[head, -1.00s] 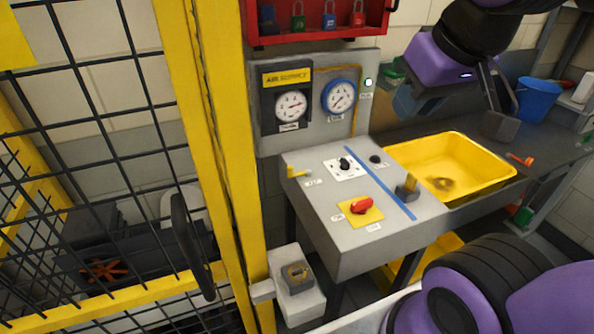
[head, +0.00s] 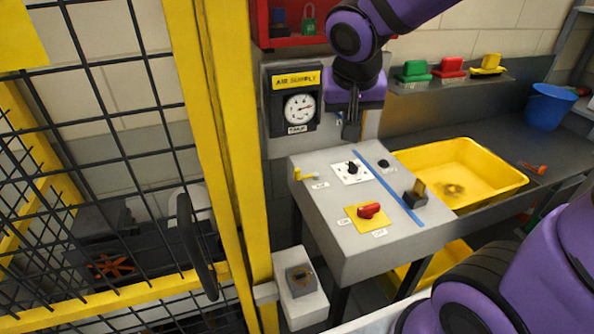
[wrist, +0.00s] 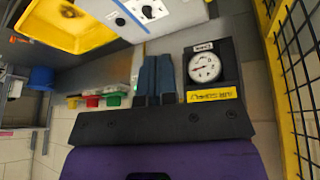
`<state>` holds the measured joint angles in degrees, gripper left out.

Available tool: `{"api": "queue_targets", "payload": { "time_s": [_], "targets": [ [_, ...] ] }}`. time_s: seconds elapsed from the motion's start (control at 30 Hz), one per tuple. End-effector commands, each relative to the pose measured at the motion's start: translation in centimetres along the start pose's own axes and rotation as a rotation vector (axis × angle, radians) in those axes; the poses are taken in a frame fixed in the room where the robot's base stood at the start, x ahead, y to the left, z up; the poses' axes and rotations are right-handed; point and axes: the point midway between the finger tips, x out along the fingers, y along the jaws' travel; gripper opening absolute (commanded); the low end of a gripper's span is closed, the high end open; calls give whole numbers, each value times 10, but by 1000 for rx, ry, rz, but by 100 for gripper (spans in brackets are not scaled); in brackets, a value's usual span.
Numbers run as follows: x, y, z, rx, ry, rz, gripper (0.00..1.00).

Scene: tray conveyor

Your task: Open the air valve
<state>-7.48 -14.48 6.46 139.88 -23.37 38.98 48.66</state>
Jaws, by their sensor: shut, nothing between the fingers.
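The panel behind carries a yellow "AIR SUPPLY" sign (head: 296,79) above a round gauge (head: 299,107), also seen in the wrist view (wrist: 205,66). My gripper (head: 350,132) is shut and empty, above the console's back edge, right of the gauge and apart from the lever. Its fingers (wrist: 158,78) hide part of the panel.
A yellow basin (head: 470,160) lies to the right. A yellow post (head: 225,150) and mesh fence stand left. A red lock cabinet (head: 300,40) hangs above.

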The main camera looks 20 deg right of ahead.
Motion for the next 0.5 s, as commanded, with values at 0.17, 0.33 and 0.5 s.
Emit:
{"api": "queue_targets", "payload": {
  "time_s": [0.17,0.33,0.5],
  "targets": [
    [31,-30,-6,36,-7,13,0],
    [61,-60,-6,73,-13,11,0],
    [90,-90,-1,108,-25,2,0]
  ]
}}
